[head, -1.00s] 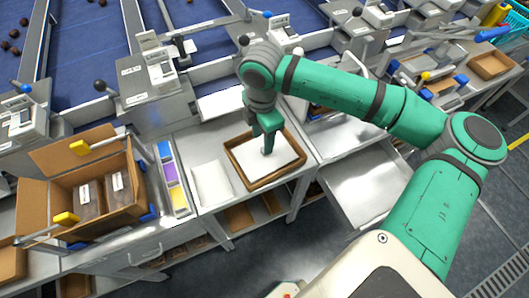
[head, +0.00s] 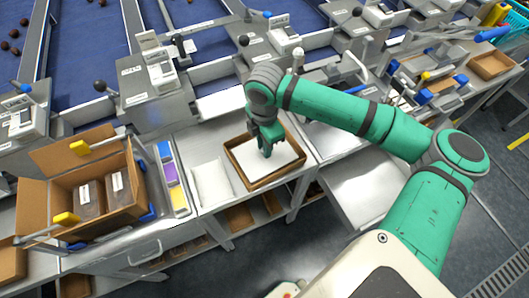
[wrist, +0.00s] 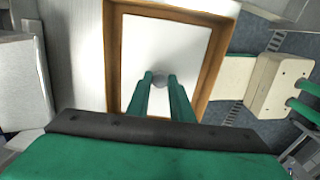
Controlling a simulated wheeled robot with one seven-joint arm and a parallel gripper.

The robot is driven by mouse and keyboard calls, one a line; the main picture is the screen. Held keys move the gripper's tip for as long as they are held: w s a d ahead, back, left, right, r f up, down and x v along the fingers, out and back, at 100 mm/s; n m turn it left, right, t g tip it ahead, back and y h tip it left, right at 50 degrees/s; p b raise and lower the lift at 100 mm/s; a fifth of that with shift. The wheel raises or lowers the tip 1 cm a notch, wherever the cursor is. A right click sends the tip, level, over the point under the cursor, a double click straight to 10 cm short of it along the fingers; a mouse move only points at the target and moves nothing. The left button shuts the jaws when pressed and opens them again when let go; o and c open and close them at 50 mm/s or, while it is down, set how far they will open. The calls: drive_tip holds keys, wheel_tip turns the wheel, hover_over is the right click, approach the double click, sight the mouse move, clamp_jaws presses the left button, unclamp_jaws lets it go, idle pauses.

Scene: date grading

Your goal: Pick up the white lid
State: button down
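The white lid (head: 276,164) is a flat white panel with a small round grey knob, lying inside a brown rectangular box (head: 250,184) on the steel bench. In the wrist view the lid (wrist: 165,45) fills the box frame, and its grey knob (wrist: 160,81) shows between my fingertips. My gripper (head: 267,151) points down over the middle of the lid. Its two green fingers (wrist: 161,82) are apart, one on each side of the knob. I cannot see firm contact with the knob.
A white flat item (head: 212,183) lies left of the box. Left of it are a strip of coloured bins (head: 178,198) and an open cardboard carton (head: 142,213) holding dark packs. Grey machine units (head: 160,98) line the back. Steel surface (head: 365,185) is bare at the right.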

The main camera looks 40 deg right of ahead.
drive_tip(key=shift+r, duration=0.15)
drive_tip(key=shift+r, duration=0.25)
drive_tip(key=r, duration=0.3)
drive_tip(key=shift+s, duration=0.25)
drive_tip(key=s+a+r, duration=0.1)
drive_tip(key=s+r, duration=1.2)
drive_tip(key=shift+s+a, duration=0.15)
drive_tip(key=shift+s, duration=0.05)
drive_tip(key=shift+r, duration=0.1)
